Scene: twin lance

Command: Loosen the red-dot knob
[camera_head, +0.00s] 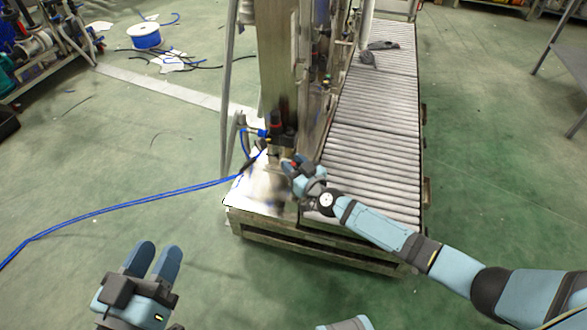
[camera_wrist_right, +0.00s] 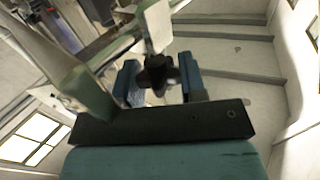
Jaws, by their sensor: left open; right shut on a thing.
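My right gripper (camera_head: 291,166) reaches in from the right to the machine's column, beside the conveyor. A small red spot shows at its fingers in the head view. In the right wrist view a dark lobed knob (camera_wrist_right: 156,74) sits between the two blue fingers of my right gripper (camera_wrist_right: 160,80), which is shut on it. No red dot can be made out on the knob in that view. My left gripper (camera_head: 157,252) is open and empty at the lower left, over the green floor and away from the machine.
A roller conveyor (camera_head: 372,140) runs back on the right of the metal column (camera_head: 277,60). A black fitting with a red part (camera_head: 276,128) stands just above my right gripper. A blue hose (camera_head: 130,203) crosses the floor at left. Open floor lies at front left.

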